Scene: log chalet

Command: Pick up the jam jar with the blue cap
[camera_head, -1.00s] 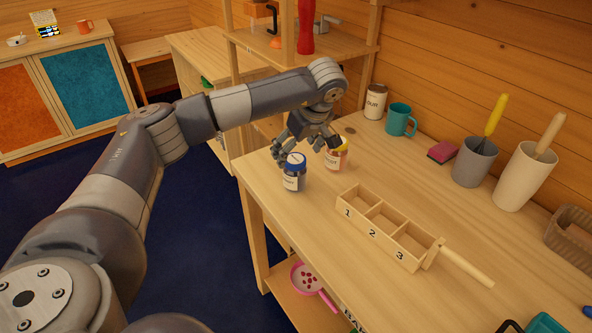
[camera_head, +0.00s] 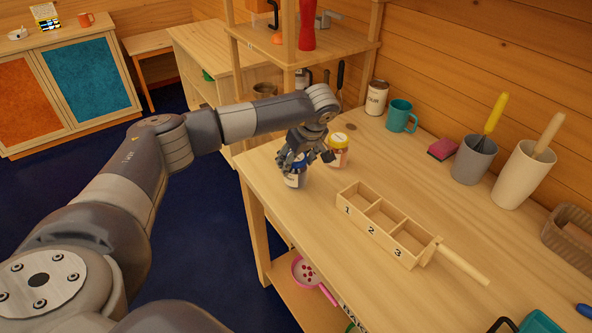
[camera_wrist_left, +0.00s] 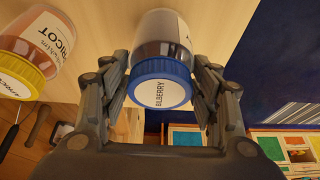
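The bilberry jam jar with the blue cap (camera_head: 294,181) stands upright near the left edge of the workbench. My left gripper (camera_head: 296,163) is around it, with its fingers on either side. In the left wrist view the jar's blue cap (camera_wrist_left: 161,84), labelled BILBERRY, sits between the fingers (camera_wrist_left: 162,82). The fingers look spread, with little space beside the cap. A second jar (camera_head: 338,150) with a yellow cap stands just right of the gripper; it also shows in the left wrist view (camera_wrist_left: 30,55), labelled as apricot. My right gripper is not in view.
On the workbench (camera_head: 305,222) a wooden three-compartment box (camera_head: 384,225) with a handle lies in front and right of the jars. A canister (camera_head: 376,98), teal mug (camera_head: 401,115), pink sponge (camera_head: 442,149) and utensil pots stand along the wall.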

